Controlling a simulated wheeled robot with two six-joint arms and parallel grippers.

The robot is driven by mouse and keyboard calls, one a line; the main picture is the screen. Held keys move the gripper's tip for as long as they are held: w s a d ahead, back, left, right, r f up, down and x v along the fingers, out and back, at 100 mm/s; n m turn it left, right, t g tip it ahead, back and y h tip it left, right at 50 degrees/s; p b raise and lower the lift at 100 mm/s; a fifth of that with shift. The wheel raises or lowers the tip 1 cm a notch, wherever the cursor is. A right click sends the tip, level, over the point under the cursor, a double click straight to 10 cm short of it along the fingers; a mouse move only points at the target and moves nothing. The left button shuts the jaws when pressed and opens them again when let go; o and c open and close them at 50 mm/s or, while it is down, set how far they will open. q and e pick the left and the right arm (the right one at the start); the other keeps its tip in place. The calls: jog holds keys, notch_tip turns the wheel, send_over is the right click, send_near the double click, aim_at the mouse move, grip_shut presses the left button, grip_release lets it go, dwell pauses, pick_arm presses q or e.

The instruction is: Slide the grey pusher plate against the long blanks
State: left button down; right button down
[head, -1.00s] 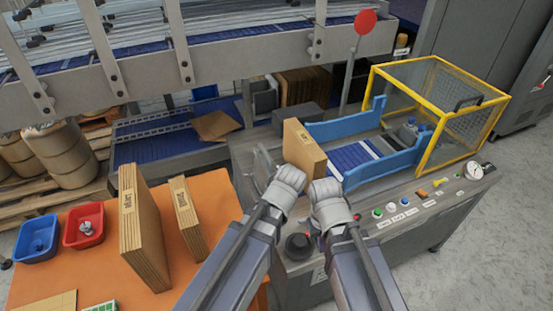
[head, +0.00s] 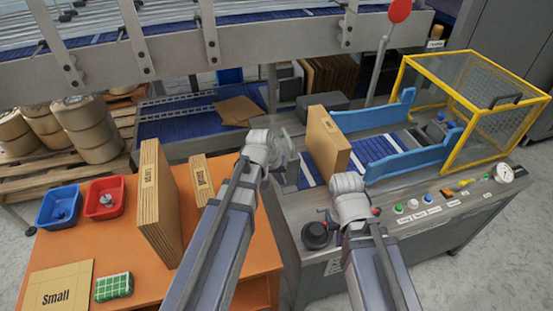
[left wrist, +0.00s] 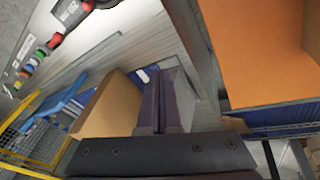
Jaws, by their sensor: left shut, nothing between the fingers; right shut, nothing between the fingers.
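A stack of long brown blanks (head: 328,145) stands upright on the machine, at the left end of the blue side guides. The grey pusher plate (head: 287,152) is just left of it, partly hidden by my left gripper. A gap shows between plate and blanks. My left gripper (head: 279,150) is shut, at the plate; whether it touches cannot be told. In the left wrist view its dark fingers (left wrist: 160,103) are together, with the blanks (left wrist: 108,106) to their left. My right gripper (head: 347,183) is shut, in front of the blanks' near lower edge.
An orange table (head: 230,232) at left holds two upright cardboard stacks, a blue bin (head: 60,206) and a red bin (head: 104,198). Control buttons and a black knob (head: 316,235) line the machine's front. A yellow-framed guard (head: 478,100) stands at right.

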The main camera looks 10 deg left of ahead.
pick_arm(q)
jog(key=w+a+r+n+t+b, duration=0.1)
jog(key=w+a+n+t, duration=0.25)
jog(key=w+a, duration=0.65)
jog(key=d+b+x, duration=0.2)
jog(key=b+x, duration=0.6)
jog(key=x, duration=0.2)
jog(key=shift+d+f+b, duration=0.2)
jog(key=shift+b, duration=0.2)
jog(key=shift+w, duration=0.1)
jog(key=w+d, duration=0.5)
jog(key=d, duration=0.4)
jog(key=shift+w, duration=0.15)
jog(key=shift+a, duration=0.1)
